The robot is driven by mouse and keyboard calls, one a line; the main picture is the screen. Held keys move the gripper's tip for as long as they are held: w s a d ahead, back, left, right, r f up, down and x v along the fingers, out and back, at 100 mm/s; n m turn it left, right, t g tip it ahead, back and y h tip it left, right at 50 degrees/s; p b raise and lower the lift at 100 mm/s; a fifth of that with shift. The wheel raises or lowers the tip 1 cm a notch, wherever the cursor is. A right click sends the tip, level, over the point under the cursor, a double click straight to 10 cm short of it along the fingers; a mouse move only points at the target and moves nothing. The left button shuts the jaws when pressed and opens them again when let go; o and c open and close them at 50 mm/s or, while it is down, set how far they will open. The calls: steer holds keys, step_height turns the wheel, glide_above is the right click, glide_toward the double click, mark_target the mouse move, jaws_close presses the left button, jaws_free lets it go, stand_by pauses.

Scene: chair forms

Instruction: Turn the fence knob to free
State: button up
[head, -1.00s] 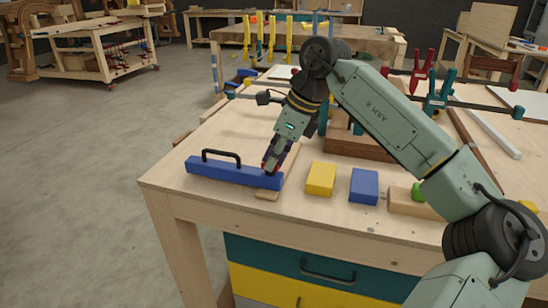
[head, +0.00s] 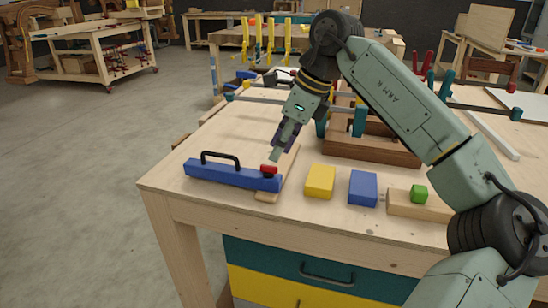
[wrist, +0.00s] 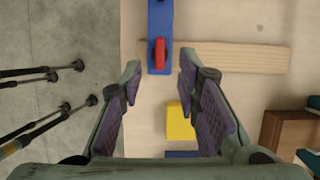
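The blue fence (head: 225,176) lies near the table's left front corner, with a black arched handle (head: 221,155) on top. Its red knob (head: 268,170) sits at the right end, on a dark base. In the wrist view the knob (wrist: 159,53) is a red bar lying lengthwise along the blue fence (wrist: 161,18). My gripper (head: 277,156) is just above the knob in the head view, apart from it. In the wrist view my gripper (wrist: 160,68) is open and empty, its fingers on either side of the knob's line.
A light wooden strip (wrist: 235,56) crosses under the fence end. A yellow block (head: 320,181), a blue block (head: 363,188) and a wooden block with a green piece (head: 419,194) stand to the right. Clamps and brown wood (head: 370,148) lie behind.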

steer(key=w+v, duration=0.1)
steer(key=v, duration=0.6)
steer(key=shift+s+r, duration=0.3)
steer(key=shift+s, duration=0.25)
